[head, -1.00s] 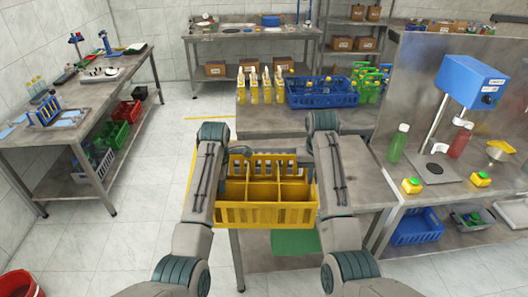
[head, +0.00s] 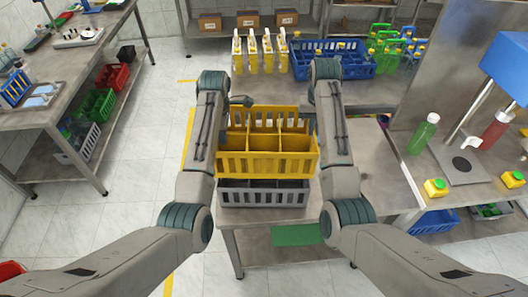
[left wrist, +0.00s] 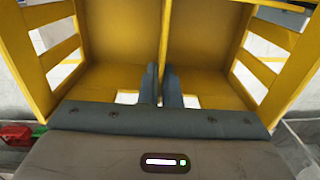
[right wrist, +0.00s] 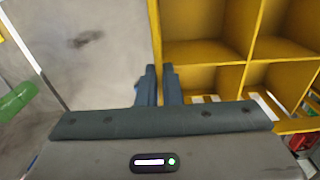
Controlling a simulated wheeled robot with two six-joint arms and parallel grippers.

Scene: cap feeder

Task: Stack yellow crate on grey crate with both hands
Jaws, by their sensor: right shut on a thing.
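The yellow crate (head: 265,164) is a divided open box, held level over the grey crate (head: 263,198) on the near table. The grey crate's front shows just below it; I cannot tell whether they touch. The yellow crate reaches slightly past the grey one on the right. My left gripper (left wrist: 160,86) has its fingers nearly together at the yellow crate's wall, in line with a divider. My right gripper (right wrist: 159,86) is shut on the yellow crate's edge at its other end. In the head view my arms hide most of both grippers.
Yellow pump bottles (head: 267,52) and a blue crate (head: 335,64) stand on the table behind. A green bottle (head: 423,133) and yellow-green items stand at right. A green mat (head: 297,235) lies on the low shelf. A side table (head: 100,38) stands left.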

